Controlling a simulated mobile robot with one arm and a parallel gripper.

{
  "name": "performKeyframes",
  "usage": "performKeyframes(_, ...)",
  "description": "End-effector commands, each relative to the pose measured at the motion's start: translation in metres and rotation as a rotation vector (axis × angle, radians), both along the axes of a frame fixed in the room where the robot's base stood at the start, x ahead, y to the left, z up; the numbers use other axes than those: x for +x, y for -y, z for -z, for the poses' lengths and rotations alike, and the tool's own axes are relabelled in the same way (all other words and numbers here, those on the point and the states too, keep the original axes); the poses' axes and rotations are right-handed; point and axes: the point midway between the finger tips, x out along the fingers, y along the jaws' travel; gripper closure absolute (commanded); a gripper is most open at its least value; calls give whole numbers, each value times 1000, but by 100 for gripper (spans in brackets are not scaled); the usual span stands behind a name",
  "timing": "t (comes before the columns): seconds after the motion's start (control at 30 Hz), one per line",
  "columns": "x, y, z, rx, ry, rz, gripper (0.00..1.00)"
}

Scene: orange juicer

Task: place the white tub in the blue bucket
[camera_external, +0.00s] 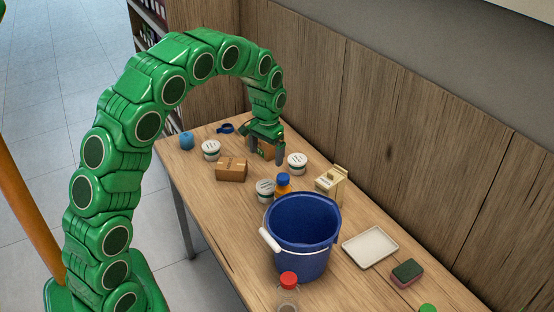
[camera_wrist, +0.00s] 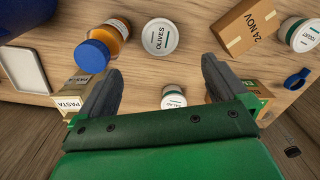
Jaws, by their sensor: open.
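Three white tubs with labelled lids stand on the table. One (camera_external: 297,163) is just right of my gripper and shows between the fingers in the wrist view (camera_wrist: 174,98), partly cut off by the gripper body. The olives tub (camera_external: 265,190) stands by the blue-capped bottle and also shows in the wrist view (camera_wrist: 160,38). The third tub (camera_external: 211,150) is to the left, at upper right in the wrist view (camera_wrist: 300,35). The blue bucket (camera_external: 303,232) stands upright nearer the camera; its visible inside looks empty. My gripper (camera_external: 266,152) is open and empty, pointing down above the table (camera_wrist: 160,68).
Near the tubs are a cardboard box (camera_external: 231,169), a second box (camera_external: 266,148) by my gripper, a blue-capped bottle (camera_external: 283,186) and a pasta carton (camera_external: 331,183). A wooden wall backs the table.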

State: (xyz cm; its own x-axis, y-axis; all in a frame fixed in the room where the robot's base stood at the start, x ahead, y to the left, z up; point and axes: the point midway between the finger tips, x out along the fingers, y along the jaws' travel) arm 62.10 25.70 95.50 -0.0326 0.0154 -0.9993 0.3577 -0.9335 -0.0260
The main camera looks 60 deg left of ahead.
Motion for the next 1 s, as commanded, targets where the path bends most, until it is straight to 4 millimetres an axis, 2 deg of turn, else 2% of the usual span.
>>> performKeyframes(0.4, 4, 3, 0, -3, -61, 617, 0)
performKeyframes(0.73, 4, 4, 0, -16, -102, 949, 0)
performKeyframes(0.77, 4, 4, 3, -18, -106, 965, 0)
performKeyframes(0.8, 3, 4, 17, -19, -106, 959, 0)
performKeyframes(0.9, 2, 4, 40, -22, -107, 956, 0)
performKeyframes(1.0, 3, 4, 56, -17, -105, 955, 0)
